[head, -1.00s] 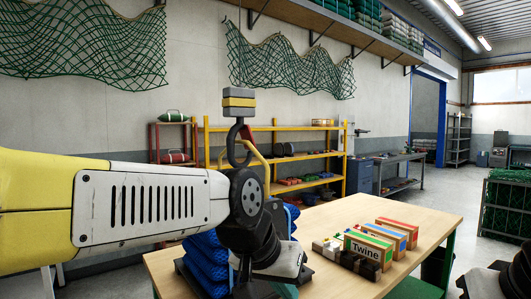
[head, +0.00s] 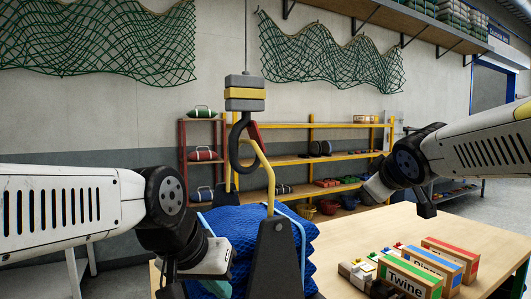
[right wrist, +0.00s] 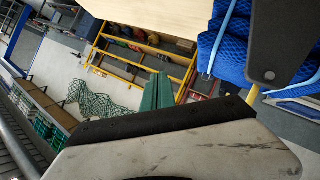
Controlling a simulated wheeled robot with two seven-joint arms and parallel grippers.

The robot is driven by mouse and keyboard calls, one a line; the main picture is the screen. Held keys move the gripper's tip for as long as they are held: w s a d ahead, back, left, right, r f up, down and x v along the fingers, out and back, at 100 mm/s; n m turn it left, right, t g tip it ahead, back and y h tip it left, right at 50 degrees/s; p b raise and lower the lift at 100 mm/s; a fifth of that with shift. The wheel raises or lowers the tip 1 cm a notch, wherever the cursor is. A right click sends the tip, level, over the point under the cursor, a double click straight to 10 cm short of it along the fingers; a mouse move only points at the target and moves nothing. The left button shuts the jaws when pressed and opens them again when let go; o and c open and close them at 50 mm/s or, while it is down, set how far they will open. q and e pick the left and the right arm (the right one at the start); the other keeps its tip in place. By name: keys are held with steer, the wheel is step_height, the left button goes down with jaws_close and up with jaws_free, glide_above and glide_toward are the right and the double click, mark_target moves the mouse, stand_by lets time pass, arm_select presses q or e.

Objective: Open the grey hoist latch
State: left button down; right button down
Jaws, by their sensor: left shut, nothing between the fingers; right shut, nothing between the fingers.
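The grey hoist block (head: 244,81) with a yellow band hangs on a cable in the upper middle of the head view. Its dark grey hook (head: 236,150) hangs below, with a red latch piece (head: 254,132) at its right side. A yellow bar (head: 268,172) rises from a dark upright plate (head: 274,262) to the hook; whether the hook holds it is unclear. My left gripper (head: 172,288) is shut and empty at the lower left, below the hook and partly cut off. My right gripper (head: 425,205) is shut and empty, well right of the hook.
Blue padded netting (head: 235,225) lies around the plate on the wooden table (head: 345,225). Twine boxes (head: 408,278) and small blocks stand at the table's front right. A yellow shelf (head: 335,125) and hanging green nets (head: 320,50) are behind. The right wrist view shows the plate (right wrist: 285,40) close by.

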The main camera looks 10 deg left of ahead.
steer(key=w+a+r+n+t+y, duration=0.3)
steer(key=w+a+r+n+y, duration=0.5)
steer(key=w+a+n, duration=0.4)
steer(key=n+g+y, duration=0.5)
steer(key=n+g, duration=0.1)
steer(key=n, duration=0.6)
glide_toward(264, 151)
steer(key=x, duration=0.2)
steer(key=s+x, duration=0.1)
steer(key=x, duration=0.2)
steer(key=a+x, duration=0.1)
steer(key=x, duration=0.2)
steer(key=shift+a, duration=0.15)
steer(key=shift+w, duration=0.1)
